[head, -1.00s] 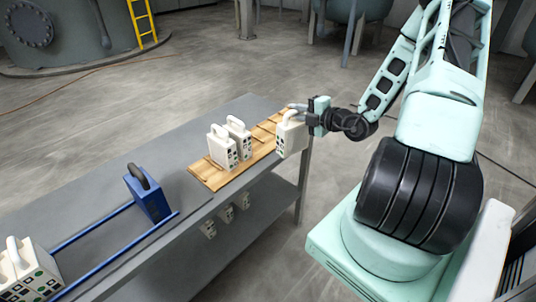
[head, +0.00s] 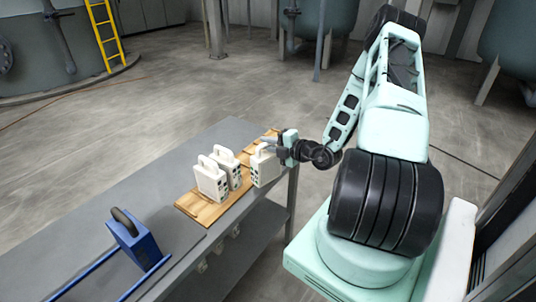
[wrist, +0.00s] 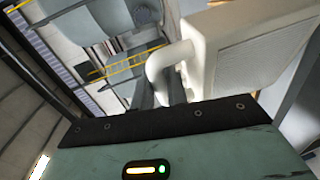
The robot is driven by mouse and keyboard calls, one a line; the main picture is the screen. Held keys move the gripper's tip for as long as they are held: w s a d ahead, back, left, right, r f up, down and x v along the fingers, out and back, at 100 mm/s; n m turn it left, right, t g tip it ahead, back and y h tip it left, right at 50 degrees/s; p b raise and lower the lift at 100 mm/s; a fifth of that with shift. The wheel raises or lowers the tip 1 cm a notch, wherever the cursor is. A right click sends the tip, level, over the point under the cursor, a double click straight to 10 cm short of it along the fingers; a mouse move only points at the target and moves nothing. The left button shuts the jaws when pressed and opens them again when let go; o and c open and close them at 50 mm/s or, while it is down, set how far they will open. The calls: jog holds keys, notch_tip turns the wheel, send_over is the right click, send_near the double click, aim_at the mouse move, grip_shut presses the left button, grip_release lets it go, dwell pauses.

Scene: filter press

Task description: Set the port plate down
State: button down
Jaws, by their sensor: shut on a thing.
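My gripper (head: 276,149) is shut on the handle of a white port plate (head: 264,169). The plate hangs upright at the right edge of a slotted wooden board (head: 203,211). I cannot tell whether its lower edge touches the board. In the wrist view, the plate's white body (wrist: 245,55) fills the upper right and its curved handle (wrist: 162,62) runs down to my gripper.
Two white plates, a front one (head: 211,182) and a rear one (head: 231,168), stand on the board left of the held one. A blue block (head: 136,242) with a dark handle stands on rails on the grey bench (head: 120,190).

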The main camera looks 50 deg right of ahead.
aim_at(272, 154)
jog(key=shift+f+p, duration=0.3)
jog(key=shift+f, duration=1.75)
jog(key=c, duration=1.4)
grip_release()
